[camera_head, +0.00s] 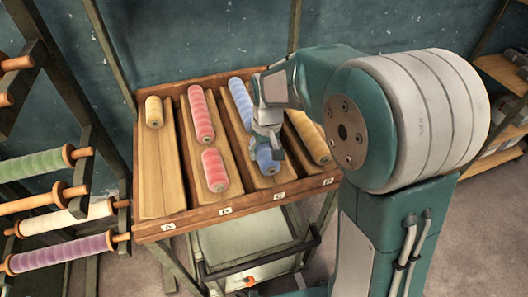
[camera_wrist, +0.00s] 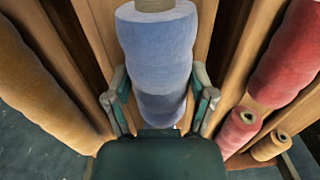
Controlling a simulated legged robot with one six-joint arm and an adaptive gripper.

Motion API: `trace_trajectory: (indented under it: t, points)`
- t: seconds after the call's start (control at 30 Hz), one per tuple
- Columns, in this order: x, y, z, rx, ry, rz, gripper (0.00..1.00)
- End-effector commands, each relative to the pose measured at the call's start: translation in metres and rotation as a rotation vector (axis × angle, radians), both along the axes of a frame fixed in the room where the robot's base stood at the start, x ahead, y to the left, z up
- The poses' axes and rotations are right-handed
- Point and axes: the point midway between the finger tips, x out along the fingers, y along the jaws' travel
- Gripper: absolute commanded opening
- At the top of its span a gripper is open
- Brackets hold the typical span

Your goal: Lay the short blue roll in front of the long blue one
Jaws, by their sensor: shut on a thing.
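The short blue roll (camera_head: 268,163) is at the front part of the lane marked C, under my gripper (camera_head: 267,148). My gripper is shut on it, with one finger on each side in the wrist view (camera_wrist: 160,100). The roll lies along the lane, its core end at the top of the wrist view (camera_wrist: 155,45). The long blue roll (camera_head: 239,98) lies farther back in the same lane, partly hidden by my gripper. I cannot tell whether the short roll touches the lane floor or the long roll.
The tilted wooden rack (camera_head: 160,203) has lanes parted by dividers. A long pink roll (camera_head: 201,112) and a short red one (camera_head: 214,170) lie in the lane to the left. A yellow roll (camera_head: 308,138) lies to the right, a short yellow one (camera_head: 154,112) far left.

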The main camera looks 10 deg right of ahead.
Motion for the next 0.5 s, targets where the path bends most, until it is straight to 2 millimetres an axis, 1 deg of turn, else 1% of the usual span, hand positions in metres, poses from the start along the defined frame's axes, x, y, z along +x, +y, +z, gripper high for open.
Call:
trace_trajectory:
  t: [0.07,0.27,0.5]
  points:
    - [0.0001,-0.0020,-0.0055,0.001,-0.001,-0.002,0.19]
    - [0.0001,0.0007,-0.0054,-0.001,-0.002,-0.001,0.19]
    - [-0.0001,0.0018,-0.0118,-0.002,0.000,-0.001,0.19]
